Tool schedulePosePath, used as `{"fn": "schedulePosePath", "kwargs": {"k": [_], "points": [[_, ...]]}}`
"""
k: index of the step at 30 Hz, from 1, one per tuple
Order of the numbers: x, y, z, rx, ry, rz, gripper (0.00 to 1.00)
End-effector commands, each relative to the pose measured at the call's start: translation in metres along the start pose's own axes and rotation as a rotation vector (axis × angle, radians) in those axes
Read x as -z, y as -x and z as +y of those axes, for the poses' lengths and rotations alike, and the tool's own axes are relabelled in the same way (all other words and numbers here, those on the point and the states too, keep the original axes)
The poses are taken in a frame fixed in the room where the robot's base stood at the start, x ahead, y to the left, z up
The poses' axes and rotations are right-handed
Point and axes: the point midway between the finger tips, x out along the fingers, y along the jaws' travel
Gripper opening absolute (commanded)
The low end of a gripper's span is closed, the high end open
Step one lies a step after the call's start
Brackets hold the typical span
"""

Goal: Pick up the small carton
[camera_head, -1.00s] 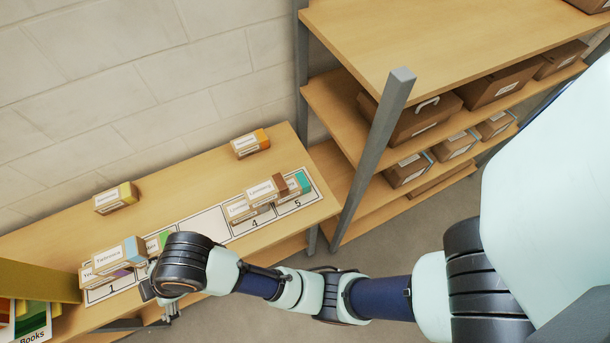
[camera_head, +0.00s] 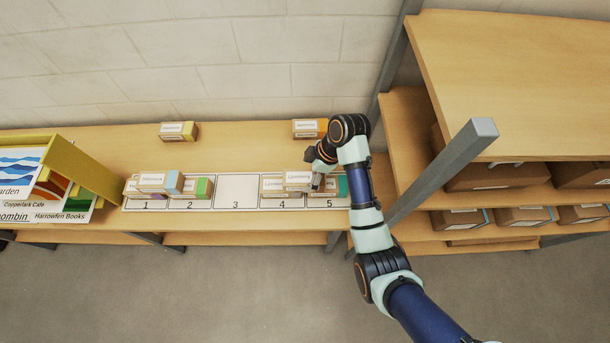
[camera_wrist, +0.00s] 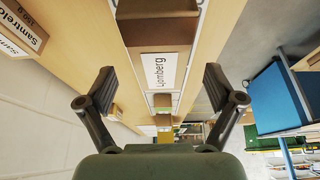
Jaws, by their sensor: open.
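Several small cartons stand on the table; the task line does not tell which is meant. My gripper (camera_head: 318,181) is low over slots 4 and 5, at a brown-ended carton (camera_head: 298,178) that sits raised on others. In the wrist view my gripper (camera_wrist: 158,78) is open, with one finger on each side of this carton (camera_wrist: 158,32), whose label ends in "omberg". I see no finger closed on it. A teal-ended carton (camera_head: 342,187) is partly hidden behind my arm, and a pale carton (camera_head: 272,187) stands to the left.
A blue-ended carton (camera_head: 160,182) is stacked at slot 1, a green-ended one (camera_head: 200,188) at slot 2. Slot 3 (camera_head: 236,188) is bare. Yellow (camera_head: 178,131) and orange (camera_head: 308,128) cartons stand at the back. A shelf post (camera_head: 440,172) rises right of my arm.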

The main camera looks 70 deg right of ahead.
Motion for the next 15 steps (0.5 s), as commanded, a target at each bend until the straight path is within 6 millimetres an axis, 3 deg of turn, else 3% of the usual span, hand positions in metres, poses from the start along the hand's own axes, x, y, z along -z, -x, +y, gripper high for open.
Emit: {"fn": "schedulePosePath", "kwargs": {"k": [1, 6, 13, 15], "points": [[-0.002, -0.014, 0.0, 0.004, 0.0, -0.001, 0.92], [-0.001, -0.034, 0.0, 0.002, 0.001, 0.0, 0.92], [-0.001, -0.035, 0.001, 0.0, 0.0, 0.0, 0.92], [-0.001, -0.035, 0.0, 0.0, 0.0, 0.0, 0.8]]}}
